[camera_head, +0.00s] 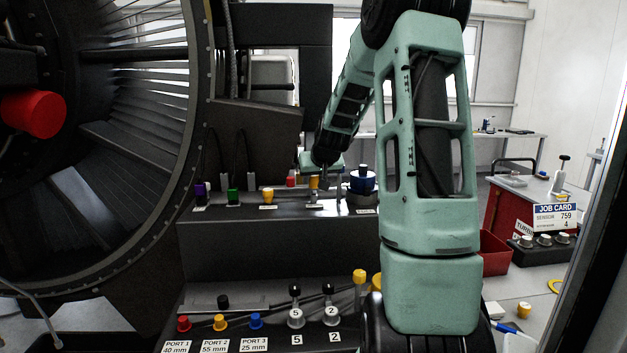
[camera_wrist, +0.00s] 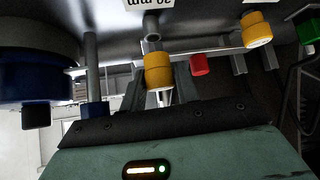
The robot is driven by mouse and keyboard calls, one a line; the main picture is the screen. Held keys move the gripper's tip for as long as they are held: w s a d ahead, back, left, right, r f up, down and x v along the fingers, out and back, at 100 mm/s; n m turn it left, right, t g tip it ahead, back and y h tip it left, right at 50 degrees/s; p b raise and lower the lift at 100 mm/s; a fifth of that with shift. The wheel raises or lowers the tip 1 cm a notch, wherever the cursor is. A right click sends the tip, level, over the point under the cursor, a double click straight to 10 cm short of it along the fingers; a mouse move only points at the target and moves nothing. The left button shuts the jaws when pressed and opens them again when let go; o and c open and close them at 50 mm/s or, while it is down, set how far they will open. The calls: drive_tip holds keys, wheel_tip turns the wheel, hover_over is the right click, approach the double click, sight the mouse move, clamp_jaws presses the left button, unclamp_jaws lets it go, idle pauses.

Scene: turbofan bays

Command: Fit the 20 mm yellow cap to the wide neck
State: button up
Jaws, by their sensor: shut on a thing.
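A yellow cap (camera_wrist: 158,72) is held at the tips of my gripper (camera_wrist: 160,97) in the wrist view. The fingers are shut on it and partly hidden behind it. A grey tubular neck (camera_wrist: 152,27) stands just beyond the cap, its open end close to it; I cannot tell whether they touch. In the head view the held cap (camera_head: 314,183) is over the upper shelf, right of a red cap (camera_head: 291,181). Another yellow cap (camera_head: 267,195) sits further left on the shelf.
A large blue cap (camera_head: 362,181) stands right of my gripper. Green (camera_head: 233,195) and purple (camera_head: 200,189) caps stand at the shelf's left. The lower shelf holds red, yellow and blue caps and black-knobbed levers. The round engine casing (camera_head: 205,130) rises on the left.

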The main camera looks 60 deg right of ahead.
drive_tip(key=shift+r+p, duration=1)
drive_tip(key=shift+r, duration=0.9)
